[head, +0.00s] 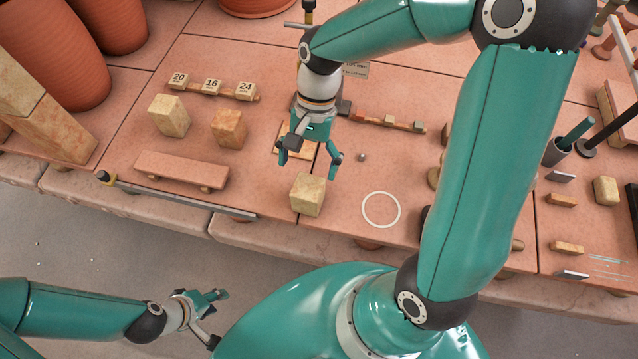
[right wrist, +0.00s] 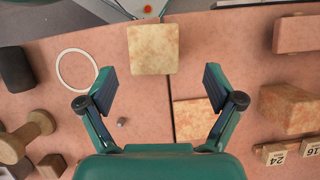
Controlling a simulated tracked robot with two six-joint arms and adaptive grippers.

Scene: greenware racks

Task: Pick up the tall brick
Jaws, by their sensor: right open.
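A pale yellow, mottled block (head: 307,194) stands on the terracotta-coloured table near its front edge, just in front of my right gripper (head: 309,160). It is likely the tall brick; its top also shows in the right wrist view (right wrist: 154,50), beyond the fingertips and roughly between their lines. My right gripper (right wrist: 160,88) is open and empty, fingers apart and pointing down, not touching the block. Two similar blocks stand further left: a yellowish one (head: 169,116) and an orange-brown one (head: 228,128). My left gripper (head: 212,316) is open and empty, low in front of the table.
A white ring (head: 381,210) lies right of the block. A small grey ball (head: 361,157) and a flat tan tile (head: 286,145) lie close to my right gripper. A low pink bench (head: 181,170) stands at left. Number blocks (head: 211,87) sit behind.

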